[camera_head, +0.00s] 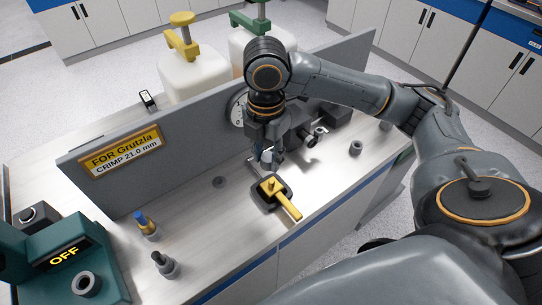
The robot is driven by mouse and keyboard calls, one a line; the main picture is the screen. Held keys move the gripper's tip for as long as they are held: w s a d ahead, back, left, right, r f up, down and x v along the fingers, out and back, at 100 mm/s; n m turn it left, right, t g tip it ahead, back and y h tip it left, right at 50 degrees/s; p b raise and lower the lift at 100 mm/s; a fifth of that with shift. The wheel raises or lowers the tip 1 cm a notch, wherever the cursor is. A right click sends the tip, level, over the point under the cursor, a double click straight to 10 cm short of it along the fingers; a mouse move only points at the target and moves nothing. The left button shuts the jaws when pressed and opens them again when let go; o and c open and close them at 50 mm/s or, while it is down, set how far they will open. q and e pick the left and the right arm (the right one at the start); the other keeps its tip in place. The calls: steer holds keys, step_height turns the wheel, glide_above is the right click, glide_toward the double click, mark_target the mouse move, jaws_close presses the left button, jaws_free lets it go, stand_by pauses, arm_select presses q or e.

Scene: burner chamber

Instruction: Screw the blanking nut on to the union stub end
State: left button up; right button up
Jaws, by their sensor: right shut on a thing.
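My right gripper (265,157) points down over the steel worktop, behind the yellow-handled fitting. It is shut on a small pale grey part, mostly hidden between the fingers; I cannot tell whether this is the blanking nut. Grey pipe fittings (308,139) stick out close to the right of the gripper, partly hidden by my arm; I cannot tell whether the union stub end is among them. A loose grey ring-shaped piece (356,147) stands farther right on the worktop. My left gripper is not in view.
A yellow-handled fitting on a black base (283,199) sits just in front of the gripper. A grey panel (190,146) with a yellow sign stands behind. Blue-topped (147,226) and grey fittings (165,265) stand left, near a green "OFF" unit (70,258). The centre-left worktop is mostly clear.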

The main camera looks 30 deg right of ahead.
steer(key=shift+f, duration=0.15)
steer(key=shift+w+d+f+b, duration=0.15)
steer(key=shift+f+b, duration=0.15)
steer(key=shift+f, duration=0.75)
steer(key=shift+s+d+f+b, duration=0.1)
steer(key=shift+d+f+b, duration=0.2)
steer(key=shift+f, duration=0.7)
steer(key=shift+w+d+f+b, duration=0.1)
steer(key=shift+f+b, duration=0.25)
steer(key=shift+f, duration=0.7)
steer(key=shift+p, duration=0.65)
steer(key=shift+p, duration=0.55)
steer(key=shift+f, duration=0.45)
